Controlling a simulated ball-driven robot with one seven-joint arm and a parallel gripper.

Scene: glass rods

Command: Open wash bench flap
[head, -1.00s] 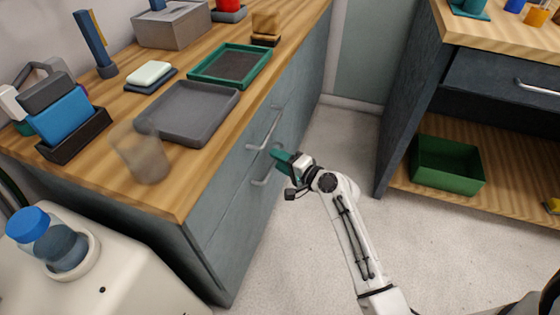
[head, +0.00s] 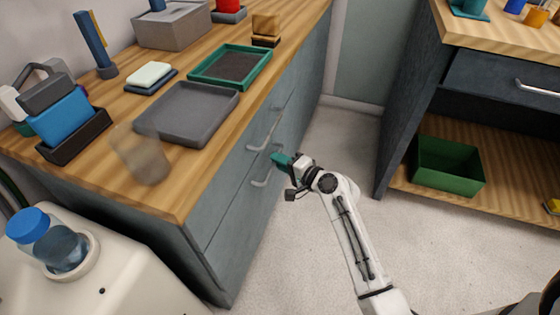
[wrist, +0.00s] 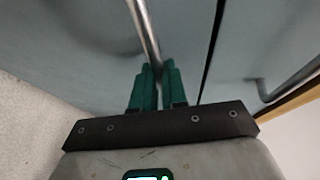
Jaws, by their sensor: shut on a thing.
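The lower handle (head: 261,181) is on the flap panel (head: 240,208). My gripper (head: 277,158) is at the far end of this handle. In the wrist view, the green fingers (wrist: 157,88) of my gripper are shut on the metal bar of the handle (wrist: 143,28). The upper handle (head: 262,135) is free; it also shows at the right in the wrist view (wrist: 288,82). A narrow dark seam runs between the two panels. The flap looks flush with the front.
A grey tray (head: 165,118), a green-rimmed tray (head: 207,68) and a blurred clear vessel (head: 140,155) stand on the bench top. A dark shelf unit with a green bin (head: 447,168) stands at the right. The floor (head: 320,235) between is clear.

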